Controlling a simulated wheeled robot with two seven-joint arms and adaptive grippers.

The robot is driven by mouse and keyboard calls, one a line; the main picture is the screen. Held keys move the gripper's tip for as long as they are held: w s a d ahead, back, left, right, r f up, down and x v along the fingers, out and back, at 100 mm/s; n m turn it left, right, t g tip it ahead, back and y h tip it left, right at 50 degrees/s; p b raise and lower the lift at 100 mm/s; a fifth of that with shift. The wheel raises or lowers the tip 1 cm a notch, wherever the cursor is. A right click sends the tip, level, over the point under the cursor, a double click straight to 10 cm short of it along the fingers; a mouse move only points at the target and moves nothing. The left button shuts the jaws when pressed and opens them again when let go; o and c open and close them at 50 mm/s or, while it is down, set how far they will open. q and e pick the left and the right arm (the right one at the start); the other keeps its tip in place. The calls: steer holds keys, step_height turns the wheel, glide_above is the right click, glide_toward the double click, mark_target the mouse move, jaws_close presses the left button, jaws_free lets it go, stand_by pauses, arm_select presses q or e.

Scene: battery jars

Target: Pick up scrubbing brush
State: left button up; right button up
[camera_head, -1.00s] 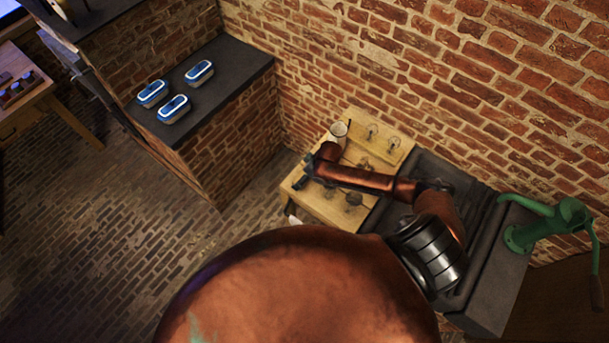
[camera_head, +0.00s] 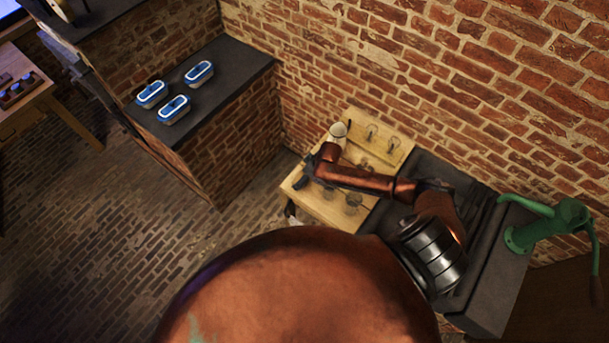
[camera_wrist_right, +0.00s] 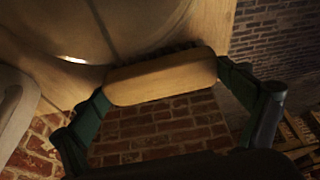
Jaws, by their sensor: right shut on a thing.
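The scrubbing brush shows in the right wrist view as a rounded light wooden block (camera_wrist_right: 160,78) with dark bristles along its upper edge. My right gripper (camera_wrist_right: 163,82) is shut on it, with one green finger at each end of the block. In the head view my right gripper (camera_head: 302,184) is at the left part of the small wooden table, and the brush cannot be made out clearly there. My left gripper is not in view.
The wooden table (camera_head: 328,210) carries a whitish cup (camera_head: 338,130) and several glass jars close to my right arm. A dark counter (camera_head: 232,68) holds three blue-lidded containers. A green hand pump (camera_head: 548,228) stands at the right. A brick wall rises behind.

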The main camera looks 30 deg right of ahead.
step_height(320, 180, up, 3)
steer(key=shift+f, duration=0.1)
steer(key=s+a+r+b, duration=0.2)
steer(key=s+a+r, duration=0.1)
steer(key=s+r, duration=0.7)
steer(key=s, duration=0.3)
steer(key=shift+s, duration=0.35)
